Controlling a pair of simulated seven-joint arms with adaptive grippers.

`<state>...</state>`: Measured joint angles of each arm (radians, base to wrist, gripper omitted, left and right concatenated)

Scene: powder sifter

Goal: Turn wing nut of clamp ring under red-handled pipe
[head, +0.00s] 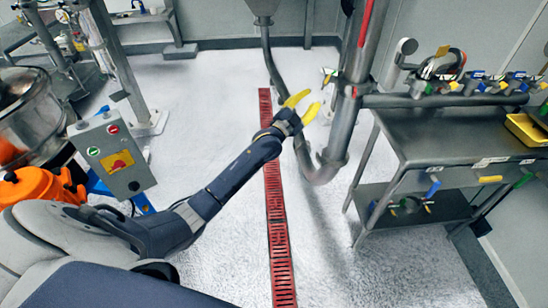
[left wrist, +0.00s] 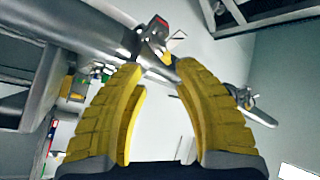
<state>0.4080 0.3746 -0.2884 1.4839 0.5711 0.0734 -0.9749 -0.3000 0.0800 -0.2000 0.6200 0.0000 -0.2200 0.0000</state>
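The steel pipe (head: 343,125) with a red handle strip (head: 366,22) stands upright right of centre in the head view. A clamp ring (head: 351,90) sits around it below the red strip. A small part that looks like its wing nut (head: 328,74) sticks out to the left. My left gripper (head: 313,97) is open and empty, just left of the pipe and slightly below that part. In the left wrist view, the yellow fingers (left wrist: 159,64) are spread, with clamp hardware (left wrist: 152,46) beyond their tips. Contact is not visible. My right gripper is out of view.
A steel table (head: 470,130) with several clamps and a yellow tray (head: 525,130) stands at right. A control box (head: 112,152) and steel drum (head: 28,110) stand at left. A red floor grate (head: 277,225) runs beneath my left arm. A curved lower pipe (head: 320,172) lies below the gripper.

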